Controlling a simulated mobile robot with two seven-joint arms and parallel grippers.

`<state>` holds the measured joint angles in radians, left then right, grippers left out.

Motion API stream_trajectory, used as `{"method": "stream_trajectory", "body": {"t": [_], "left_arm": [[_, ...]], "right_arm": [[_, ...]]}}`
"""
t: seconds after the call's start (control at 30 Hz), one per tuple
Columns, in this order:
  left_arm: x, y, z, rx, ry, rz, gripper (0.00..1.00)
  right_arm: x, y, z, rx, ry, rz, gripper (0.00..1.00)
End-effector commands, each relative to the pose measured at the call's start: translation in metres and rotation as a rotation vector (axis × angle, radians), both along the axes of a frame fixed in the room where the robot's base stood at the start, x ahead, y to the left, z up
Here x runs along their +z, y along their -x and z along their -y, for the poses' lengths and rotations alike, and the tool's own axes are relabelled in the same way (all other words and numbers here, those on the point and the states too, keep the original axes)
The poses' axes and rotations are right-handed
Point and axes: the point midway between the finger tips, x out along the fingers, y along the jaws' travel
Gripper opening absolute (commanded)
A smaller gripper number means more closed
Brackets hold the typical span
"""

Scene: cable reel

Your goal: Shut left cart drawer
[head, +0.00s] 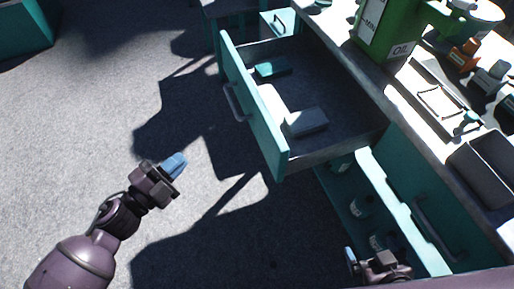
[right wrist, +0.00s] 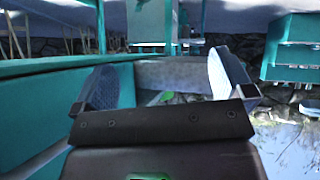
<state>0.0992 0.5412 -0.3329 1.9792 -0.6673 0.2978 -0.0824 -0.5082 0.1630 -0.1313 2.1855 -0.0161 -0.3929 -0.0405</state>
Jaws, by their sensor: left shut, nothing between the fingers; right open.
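The left cart drawer (head: 258,118) is teal and stands pulled well out of the cart in the head view. Its front has a metal handle (head: 235,102). Inside lie a teal box (head: 273,68), a grey box (head: 306,121) and a white item (head: 271,98). My left gripper (head: 176,163) is shut and empty, over the floor to the left of the drawer front and apart from it. My right gripper (head: 378,262) is low at the bottom right, by the cart's lower shelf. In the right wrist view its two fingers (right wrist: 160,88) are apart with nothing held.
The cart top (head: 408,100) carries a green oil can (head: 388,30), a dark tray (head: 484,165) and tools. A second drawer (head: 418,190) with a handle is closed at the right. The lower shelf (head: 375,205) holds several small items. The floor (head: 90,130) at left is clear.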

Motion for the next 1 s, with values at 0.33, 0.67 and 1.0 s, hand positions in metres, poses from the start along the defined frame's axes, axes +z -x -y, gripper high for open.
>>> {"method": "stream_trajectory", "body": {"t": [0.33, 0.67, 1.0], "left_arm": [[-0.058, -0.008, 0.045, -0.415, -0.275, 0.272, 0.00], [-0.058, -0.015, 0.063, -0.468, -0.314, 0.322, 0.00], [-0.058, -0.032, 0.119, -0.468, -0.312, 0.321, 0.00]], "right_arm": [[-0.039, 0.002, -0.008, 0.034, 0.010, -0.058, 0.99], [-0.036, -0.002, -0.008, 0.042, 0.015, -0.048, 0.99], [-0.039, 0.000, -0.008, 0.048, 0.022, -0.050, 0.99]]}}
